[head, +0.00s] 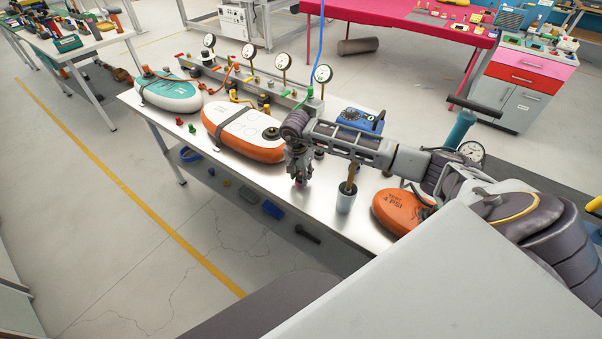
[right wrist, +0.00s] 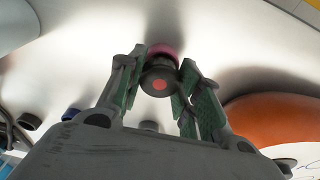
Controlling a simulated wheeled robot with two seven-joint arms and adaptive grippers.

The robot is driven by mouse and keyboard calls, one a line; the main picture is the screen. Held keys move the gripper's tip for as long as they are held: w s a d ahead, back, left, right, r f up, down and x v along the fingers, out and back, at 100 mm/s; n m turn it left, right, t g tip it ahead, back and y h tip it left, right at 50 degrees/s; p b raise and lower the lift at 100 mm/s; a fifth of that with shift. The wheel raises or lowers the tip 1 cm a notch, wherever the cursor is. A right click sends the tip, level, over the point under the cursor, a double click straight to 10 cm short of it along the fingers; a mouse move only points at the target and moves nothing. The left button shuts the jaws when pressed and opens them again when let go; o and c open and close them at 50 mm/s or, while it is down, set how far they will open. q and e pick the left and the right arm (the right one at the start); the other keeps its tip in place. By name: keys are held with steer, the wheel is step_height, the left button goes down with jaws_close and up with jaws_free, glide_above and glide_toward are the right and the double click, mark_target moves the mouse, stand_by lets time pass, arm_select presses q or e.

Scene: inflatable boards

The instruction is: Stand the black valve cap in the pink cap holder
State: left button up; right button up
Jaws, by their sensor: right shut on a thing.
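My right gripper (head: 300,180) points down over the near edge of the steel workbench. In the right wrist view its two green-padded fingers (right wrist: 161,84) are shut on the black valve cap (right wrist: 158,82), a round black piece with an orange-red centre. The pink cap holder (right wrist: 162,50) shows just beyond the cap, mostly hidden behind it. The cap lines up with the holder, but I cannot tell whether it is seated in it or just above. In the head view the fingers hide the cap. My left gripper is not in view.
An orange-sided board (head: 240,135) lies left of the gripper, a teal board (head: 170,92) farther left, and an orange board (head: 398,212) to the right. A grey cup (head: 346,200) with a brown-handled tool stands close right. Gauges and a blue box (head: 360,120) are behind.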

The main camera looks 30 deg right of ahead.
mark_target(299, 176)
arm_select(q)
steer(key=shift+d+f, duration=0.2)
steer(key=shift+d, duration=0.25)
arm_select(e)
steer(key=shift+f, duration=0.15)
steer(key=o, duration=1)
steer(key=shift+c, duration=0.2)
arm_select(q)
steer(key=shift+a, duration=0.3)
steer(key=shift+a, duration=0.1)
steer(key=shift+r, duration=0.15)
arm_select(e)
steer(key=shift+r, duration=0.25)
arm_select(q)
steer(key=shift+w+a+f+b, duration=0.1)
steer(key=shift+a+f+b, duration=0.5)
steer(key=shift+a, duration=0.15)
arm_select(e)
step_height(299, 176, up, 12)
steer(key=a, duration=0.1)
steer(key=shift+s+a, duration=0.2)
steer(key=shift+s, duration=0.1)
